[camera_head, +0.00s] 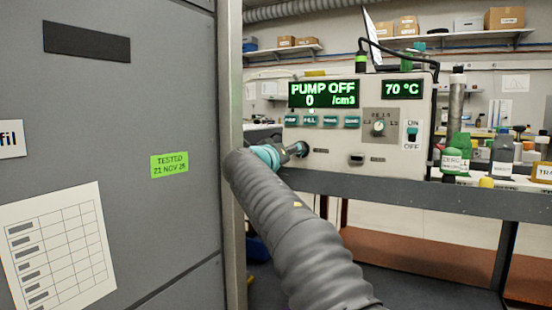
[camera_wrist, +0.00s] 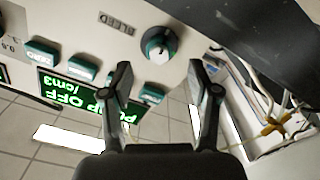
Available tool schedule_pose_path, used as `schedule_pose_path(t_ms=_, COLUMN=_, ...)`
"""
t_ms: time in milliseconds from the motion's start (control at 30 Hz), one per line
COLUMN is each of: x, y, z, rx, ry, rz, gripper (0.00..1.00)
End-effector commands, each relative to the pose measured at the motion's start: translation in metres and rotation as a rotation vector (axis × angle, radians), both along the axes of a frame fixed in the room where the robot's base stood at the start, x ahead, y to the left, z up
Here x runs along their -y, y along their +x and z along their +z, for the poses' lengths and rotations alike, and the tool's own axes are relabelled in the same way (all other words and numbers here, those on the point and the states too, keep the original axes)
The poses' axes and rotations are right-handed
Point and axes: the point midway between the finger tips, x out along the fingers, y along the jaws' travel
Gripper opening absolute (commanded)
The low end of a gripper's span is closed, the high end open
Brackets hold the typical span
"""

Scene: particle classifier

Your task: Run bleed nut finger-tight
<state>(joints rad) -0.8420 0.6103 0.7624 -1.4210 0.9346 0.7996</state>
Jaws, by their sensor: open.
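The particle classifier (camera_head: 345,165) is a pale box on a shelf, its green displays reading "PUMP OFF", "0 /cm3" and "70 °C". In the wrist view, which shows the panel upside down, the bleed nut (camera_wrist: 158,45) is a round teal knob with a dark and white face, beside the label "BLEED" (camera_wrist: 117,22). My gripper (camera_wrist: 160,70) is open and empty; its two fingers lie either side of the nut in the picture, with no clear contact.
Teal buttons (camera_wrist: 83,70) sit close to one finger. A grey cabinet (camera_head: 110,170) stands close on the left. Several bottles (camera_head: 503,150) stand right of the classifier. A white tray with cables (camera_wrist: 270,120) lies at the wrist view's right.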

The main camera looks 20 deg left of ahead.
Motion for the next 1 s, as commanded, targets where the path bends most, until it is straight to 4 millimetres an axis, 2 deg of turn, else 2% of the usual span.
schedule_pose_path(t_ms=233, x=-0.004, y=-0.043, z=0.001, rx=0.0, ry=-0.001, rz=0.002, gripper=0.6)
schedule_pose_path(t_ms=433, x=-0.006, y=-0.068, z=-0.001, rx=-0.001, ry=-0.001, rz=0.001, gripper=0.6)
schedule_pose_path(t_ms=600, x=-0.006, y=-0.077, z=-0.001, rx=-0.001, ry=-0.001, rz=0.0, gripper=0.6)
schedule_pose_path(t_ms=1000, x=-0.006, y=-0.077, z=-0.001, rx=-0.001, ry=-0.001, rz=0.0, gripper=0.6)
